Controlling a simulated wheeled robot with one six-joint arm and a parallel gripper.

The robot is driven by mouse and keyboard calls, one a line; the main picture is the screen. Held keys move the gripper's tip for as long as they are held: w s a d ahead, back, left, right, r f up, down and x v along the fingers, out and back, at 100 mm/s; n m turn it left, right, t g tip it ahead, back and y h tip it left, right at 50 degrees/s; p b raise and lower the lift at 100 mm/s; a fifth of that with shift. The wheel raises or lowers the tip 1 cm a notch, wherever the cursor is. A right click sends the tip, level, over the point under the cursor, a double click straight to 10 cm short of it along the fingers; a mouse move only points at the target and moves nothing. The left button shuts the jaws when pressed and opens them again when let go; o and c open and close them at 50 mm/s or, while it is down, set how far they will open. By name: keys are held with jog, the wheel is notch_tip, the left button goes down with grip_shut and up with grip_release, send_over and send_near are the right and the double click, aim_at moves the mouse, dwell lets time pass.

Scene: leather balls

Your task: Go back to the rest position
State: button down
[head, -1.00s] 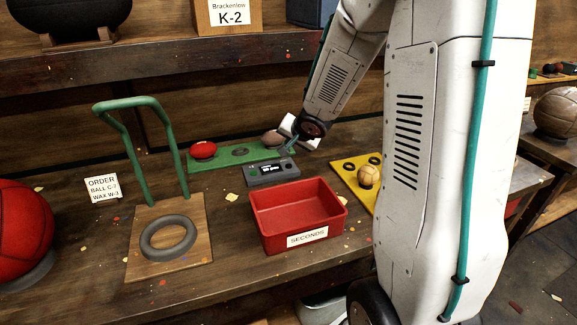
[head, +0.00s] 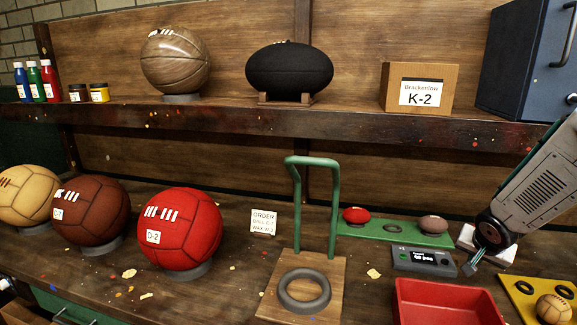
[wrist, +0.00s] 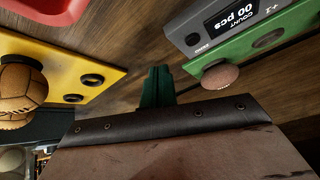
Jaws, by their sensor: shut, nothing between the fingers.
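My gripper (head: 474,264) is at the right of the head view, beside the grey counter box (head: 424,261) and above the bench. Its fingers are together with nothing between them. In the wrist view the shut green fingers (wrist: 158,88) point over bare wood, between the yellow board (wrist: 60,65) and the green board (wrist: 240,45). The counter display reads 00 pcs. A small brown ball (head: 433,225) and a small red ball (head: 356,215) sit on the green board, apart from my gripper.
A red tray (head: 447,302) lies in front of the counter. A wooden stand (head: 330,280) with a green hoop and an empty grey ring is left of it. Large balls, including a red one (head: 180,229), stand at the left. A shelf (head: 220,120) with balls and a box runs behind.

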jog(key=s+a+r+n+g+y, duration=0.1)
jog(key=s+a+r+n+g, duration=0.1)
jog(key=s+a+r+n, duration=0.2)
jog(key=s+a+r+n+g+y, duration=0.2)
jog(key=s+a+r+n, duration=0.2)
jog(key=s+a+r, duration=0.6)
jog(key=s+a, duration=0.3)
jog(key=s, duration=0.4)
jog(key=s+a, duration=0.4)
jog(key=s, duration=0.3)
jog(key=shift+s+a+r+n, duration=0.15)
jog(key=shift+a+r+n, duration=0.1)
jog(key=shift+r+n, duration=0.1)
